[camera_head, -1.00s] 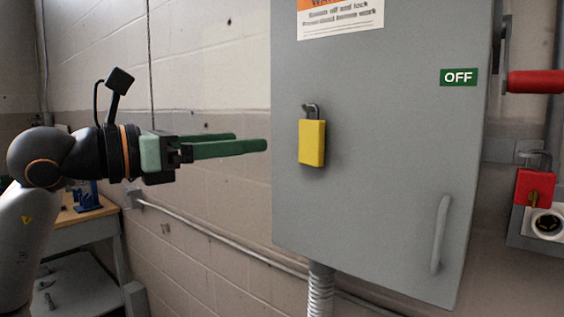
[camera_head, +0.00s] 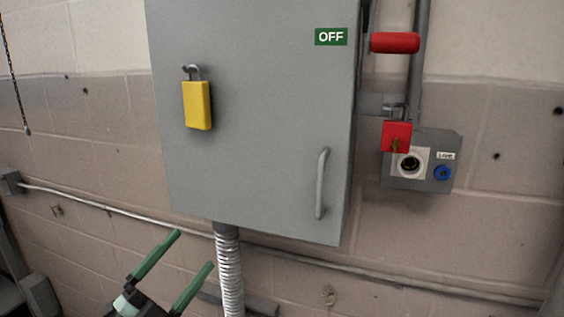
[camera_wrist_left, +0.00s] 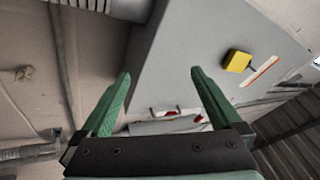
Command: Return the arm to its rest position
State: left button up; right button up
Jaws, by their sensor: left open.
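My left gripper (camera_head: 190,272) is low in the head view, below the grey cabinet and beside its conduit. Its two green fingers are apart with nothing between them. In the left wrist view the open fingers (camera_wrist_left: 155,95) point up toward the grey cabinet (camera_wrist_left: 190,50). Most of the left arm is outside the head view. My right gripper is not in view.
The grey cabinet (camera_head: 260,170) carries a yellow padlock (camera_head: 197,105), a handle (camera_head: 321,185) and an OFF label (camera_head: 331,37). Right of it are a red lever (camera_head: 395,42), a red padlock (camera_head: 396,136) and a small box (camera_head: 420,178). A flexible conduit (camera_head: 229,270) runs down.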

pick_arm(q)
jog(key=s+a+f+n+g+y, duration=0.1)
jog(key=s+f+n+y, duration=0.15)
jog(key=f+n, duration=0.4)
jog(key=s+a+f+n+g+y, duration=0.1)
jog(key=s+f+n+y, duration=0.2)
jog(key=f, duration=0.7)
jog(key=s+a+f+n+g+y, duration=0.15)
jog(key=f+n+y, duration=0.3)
jog(key=f, duration=0.45)
jog(key=s+d+f+n+g, duration=0.1)
jog(key=s+f+n+g, duration=0.1)
jog(key=s+f, duration=0.4)
jog(key=s+d+f+n+g+p, duration=0.1)
jog(key=s+d+f+n+g, duration=0.1)
jog(key=s+f+g, duration=0.2)
jog(key=s+f, duration=0.3)
jog(key=s, duration=0.2)
jog(key=shift+s+d+f+n, duration=0.25)
jog(key=shift+n, duration=0.05)
